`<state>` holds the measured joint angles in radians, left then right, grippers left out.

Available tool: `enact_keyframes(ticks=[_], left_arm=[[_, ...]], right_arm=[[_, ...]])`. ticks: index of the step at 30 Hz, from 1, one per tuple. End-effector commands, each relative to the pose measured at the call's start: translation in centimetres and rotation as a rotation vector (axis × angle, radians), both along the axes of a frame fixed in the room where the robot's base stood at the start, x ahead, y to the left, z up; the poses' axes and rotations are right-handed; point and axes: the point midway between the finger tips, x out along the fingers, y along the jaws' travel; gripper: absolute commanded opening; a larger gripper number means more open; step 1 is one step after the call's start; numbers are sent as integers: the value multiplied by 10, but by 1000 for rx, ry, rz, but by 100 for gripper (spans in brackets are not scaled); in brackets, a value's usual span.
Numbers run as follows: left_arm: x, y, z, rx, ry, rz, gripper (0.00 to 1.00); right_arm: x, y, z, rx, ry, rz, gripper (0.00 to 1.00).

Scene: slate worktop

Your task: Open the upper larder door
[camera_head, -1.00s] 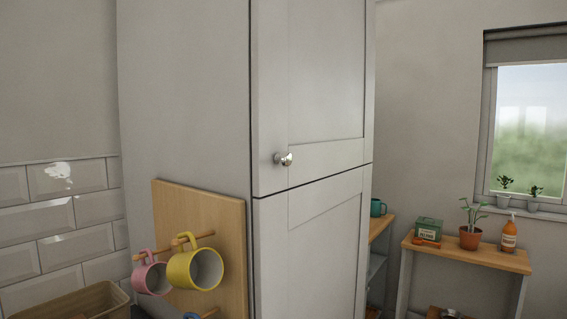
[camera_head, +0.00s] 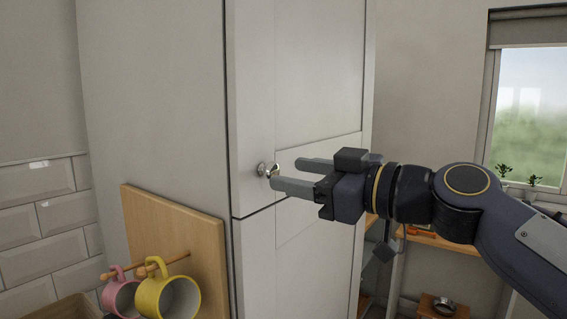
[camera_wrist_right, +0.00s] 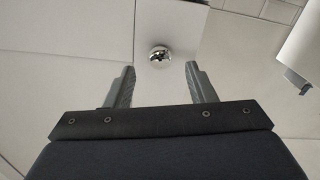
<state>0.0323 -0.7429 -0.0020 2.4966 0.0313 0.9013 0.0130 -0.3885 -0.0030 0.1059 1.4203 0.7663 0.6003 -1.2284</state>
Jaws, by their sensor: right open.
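The upper larder door (camera_head: 310,80) is pale grey and shut, flush above the lower door. Its round metal knob (camera_head: 265,169) sits near the door's lower left corner. My right gripper (camera_head: 283,174) is open, its fingers pointing left at the knob from the right. In the right wrist view the knob (camera_wrist_right: 159,54) shows just beyond and between the two open fingertips (camera_wrist_right: 160,78), apart from both. My left gripper is not in view.
A wooden board (camera_head: 175,245) on the larder's side carries a yellow mug (camera_head: 165,298) and a pink mug (camera_head: 122,297) on pegs. The lower larder door (camera_head: 300,265) is shut. A wooden side table (camera_head: 440,242) stands at right, partly behind my right arm.

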Motion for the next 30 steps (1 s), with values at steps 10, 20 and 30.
enact_keyframes(ticks=[10, 20, 30], left_arm=[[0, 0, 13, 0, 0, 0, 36], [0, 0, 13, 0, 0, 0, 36], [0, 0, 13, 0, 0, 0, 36]], right_arm=[[19, 26, 0, -1, 0, 0, 50], [19, 26, -1, -1, 0, -1, 36], [19, 25, -1, -1, 1, -1, 0]])
